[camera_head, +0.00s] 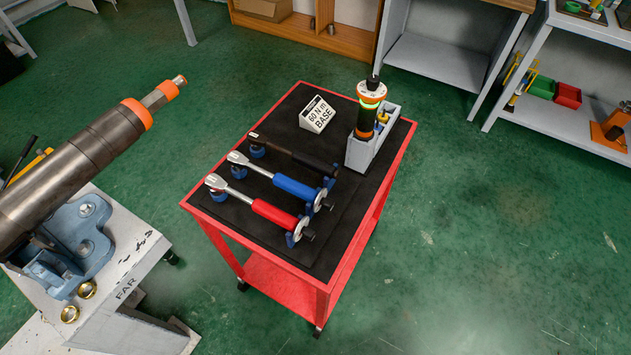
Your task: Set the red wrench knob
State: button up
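The red wrench (272,212) lies on the black top of a red cart (205,222), nearest the cart's front left edge. Its silver head is at the left. Its dark knob (308,235) is at the right end of the handle, beside a blue support. The knob's setting is too small to read. A blue wrench (296,187) and a black wrench (300,156) lie behind it, roughly parallel. A white sign (317,114) on the cart reads "60 N m BASE". My gripper is not in view.
A grey holder (362,151) at the cart's back right carries an upright black and orange tool (368,112) with a green ring. At left, a blue vise (75,235) holds a thick pipe (75,155) above a bench marked "FAR". Shelves stand behind; green floor is open at right.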

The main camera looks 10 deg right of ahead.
aim_at(309, 233)
jog(key=l+u, duration=0.15)
jog(key=l, duration=1.6)
